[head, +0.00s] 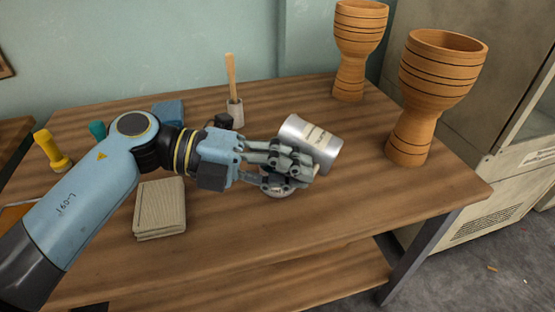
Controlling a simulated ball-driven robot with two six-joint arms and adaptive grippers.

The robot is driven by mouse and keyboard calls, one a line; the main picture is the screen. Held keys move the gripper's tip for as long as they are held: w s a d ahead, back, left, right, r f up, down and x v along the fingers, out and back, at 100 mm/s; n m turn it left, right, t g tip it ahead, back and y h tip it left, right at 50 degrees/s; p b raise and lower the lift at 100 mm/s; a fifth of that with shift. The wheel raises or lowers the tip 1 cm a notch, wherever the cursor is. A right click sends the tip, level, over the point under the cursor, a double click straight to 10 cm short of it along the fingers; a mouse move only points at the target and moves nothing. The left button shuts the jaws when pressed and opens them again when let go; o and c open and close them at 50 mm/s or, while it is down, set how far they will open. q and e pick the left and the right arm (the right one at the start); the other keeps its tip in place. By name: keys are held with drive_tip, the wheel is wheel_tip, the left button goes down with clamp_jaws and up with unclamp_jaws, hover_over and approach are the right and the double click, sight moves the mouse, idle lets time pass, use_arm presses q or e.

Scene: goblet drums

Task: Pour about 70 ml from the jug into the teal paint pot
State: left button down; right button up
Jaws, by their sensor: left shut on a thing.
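A silver metal vessel with a pale label, which looks like the jug (322,137), is tilted well over above the table. My left gripper (300,168) is shut on it from the near left side, and the fingers hide part of it. I cannot tell whether liquid is flowing. A small teal thing (97,130) stands at the back left, partly behind my left arm. My right gripper is not in view.
Two wooden goblet drums (352,45) (425,98) stand at the table's right end. A holder with a wooden-handled tool (235,112) stands at the back. A stack of cloths or pads (160,205) lies front left, and a yellow torch-like thing (52,150) far left. The front right tabletop (400,205) is clear.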

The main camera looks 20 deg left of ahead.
use_arm(q)
drive_tip(key=shift+a+r+h, duration=0.1)
drive_tip(key=shift+r+h, duration=0.1)
drive_tip(key=shift+h, duration=0.2)
idle(0.3)
drive_tip(key=shift+b, duration=0.4)
drive_tip(key=shift+f, duration=0.1)
drive_tip(key=shift+h, duration=0.3)
drive_tip(key=shift+a+f+b, duration=0.1)
drive_tip(key=shift+f+b, duration=0.05)
drive_tip(key=shift+b, duration=0.4)
drive_tip(key=shift+n+h, duration=0.3)
drive_tip(key=shift+f+b, duration=0.1)
drive_tip(key=shift+b, duration=0.2)
drive_tip(key=shift+a, duration=0.1)
drive_tip(key=shift+h, duration=0.3)
